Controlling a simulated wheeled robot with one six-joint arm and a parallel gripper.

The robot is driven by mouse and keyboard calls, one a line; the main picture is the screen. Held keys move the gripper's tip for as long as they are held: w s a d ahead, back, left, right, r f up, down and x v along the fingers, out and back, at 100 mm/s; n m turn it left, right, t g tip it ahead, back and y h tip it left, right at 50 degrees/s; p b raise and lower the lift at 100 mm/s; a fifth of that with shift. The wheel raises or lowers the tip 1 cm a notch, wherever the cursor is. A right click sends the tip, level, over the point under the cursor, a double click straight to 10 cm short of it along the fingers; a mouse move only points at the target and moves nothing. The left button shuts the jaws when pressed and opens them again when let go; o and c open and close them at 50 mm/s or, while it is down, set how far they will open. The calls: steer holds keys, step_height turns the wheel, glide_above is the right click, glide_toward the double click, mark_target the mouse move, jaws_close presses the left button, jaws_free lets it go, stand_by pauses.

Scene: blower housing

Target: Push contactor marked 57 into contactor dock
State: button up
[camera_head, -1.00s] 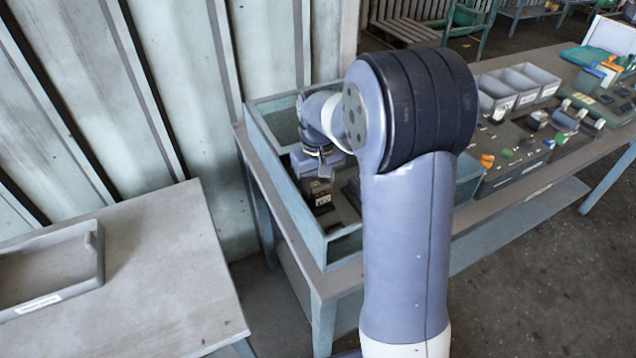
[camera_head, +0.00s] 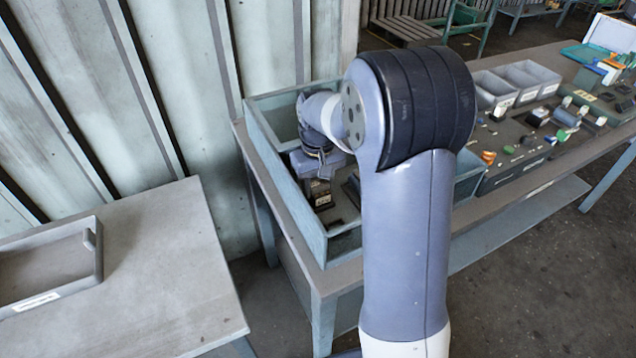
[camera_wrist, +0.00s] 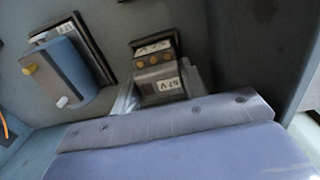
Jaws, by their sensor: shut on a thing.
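The contactor marked 57 (camera_wrist: 160,82) is a dark block with a white label and a row of brass-coloured terminals. It sits between the jaws of my gripper (camera_wrist: 160,92), which is shut on it. A dark frame with a white label (camera_wrist: 153,46), seemingly the contactor dock, lies right behind it in the wrist view. I cannot tell how deep the contactor sits in it. In the head view my gripper (camera_head: 320,182) reaches down into the open housing (camera_head: 285,205), with the contactor (camera_head: 320,195) showing dark beneath it. My arm hides much of the housing.
Left of the contactor, a blue-grey block (camera_wrist: 62,70) with a yellow knob sits in another dark frame. Housing walls stand close around. Grey bins (camera_head: 520,82) and several small parts lie on the bench at the right. A grey tray (camera_head: 98,262) stands on the left table.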

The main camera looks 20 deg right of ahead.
steer(key=shift+f, duration=0.2)
steer(key=o, duration=1)
step_height(320, 180, up, 11)
steer(key=shift+f, duration=0.1)
step_height(320, 180, down, 11)
steer(key=shift+r, duration=0.55)
